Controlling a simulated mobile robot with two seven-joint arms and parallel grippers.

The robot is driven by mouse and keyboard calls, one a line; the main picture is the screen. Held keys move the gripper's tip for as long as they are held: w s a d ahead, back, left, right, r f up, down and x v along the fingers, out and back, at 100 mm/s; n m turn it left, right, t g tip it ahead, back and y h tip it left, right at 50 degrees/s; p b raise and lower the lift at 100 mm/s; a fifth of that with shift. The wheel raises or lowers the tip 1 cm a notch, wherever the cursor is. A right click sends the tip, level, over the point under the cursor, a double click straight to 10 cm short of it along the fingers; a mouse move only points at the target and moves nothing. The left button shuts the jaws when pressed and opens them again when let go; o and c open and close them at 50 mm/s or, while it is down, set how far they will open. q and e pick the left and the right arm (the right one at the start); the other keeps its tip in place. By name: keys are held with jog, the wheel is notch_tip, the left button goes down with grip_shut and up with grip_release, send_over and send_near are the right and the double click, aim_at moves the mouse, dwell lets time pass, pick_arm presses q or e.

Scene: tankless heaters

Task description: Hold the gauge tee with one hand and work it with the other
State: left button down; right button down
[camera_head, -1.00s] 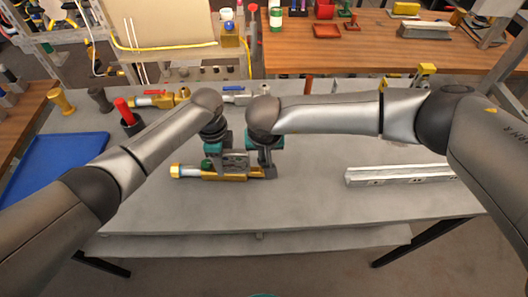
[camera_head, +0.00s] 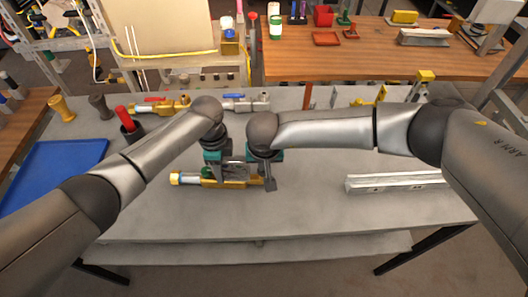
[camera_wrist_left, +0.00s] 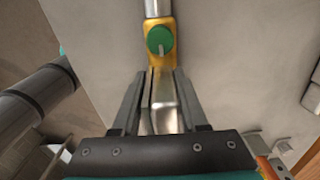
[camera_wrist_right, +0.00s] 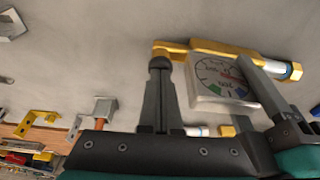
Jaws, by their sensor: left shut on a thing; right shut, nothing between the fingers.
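The gauge tee lies along the grey bench, with its brass body (camera_head: 228,183) and its silver pipe and brass nut toward the left. Its green knob (camera_wrist_left: 159,40) shows in the left wrist view. Its round dial gauge (camera_wrist_right: 222,80) faces the right wrist camera. My left gripper (camera_head: 222,172) is shut on the gauge tee around its gauge part. My right gripper (camera_head: 269,186) is shut and empty at the tee's right end. In the right wrist view its fingertips (camera_wrist_right: 160,64) are close beside the brass end; I cannot tell whether they touch.
Valve fittings (camera_head: 165,104) and a red-handled tool in a dark cup (camera_head: 131,127) stand behind. A blue tray (camera_head: 55,170) is at left, a metal rail (camera_head: 395,182) at right. The bench front is clear.

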jog(key=w+v, duration=0.1)
jog(key=v, duration=1.2)
jog(key=shift+r, duration=0.45)
dwell(1.3)
notch_tip(320, 180, up, 2)
jog(key=shift+r, duration=0.1)
dwell(0.3)
jog(key=x, duration=0.8)
jog(key=s+x, duration=0.1)
jog(key=x, duration=0.4)
jog(key=shift+f, duration=0.6)
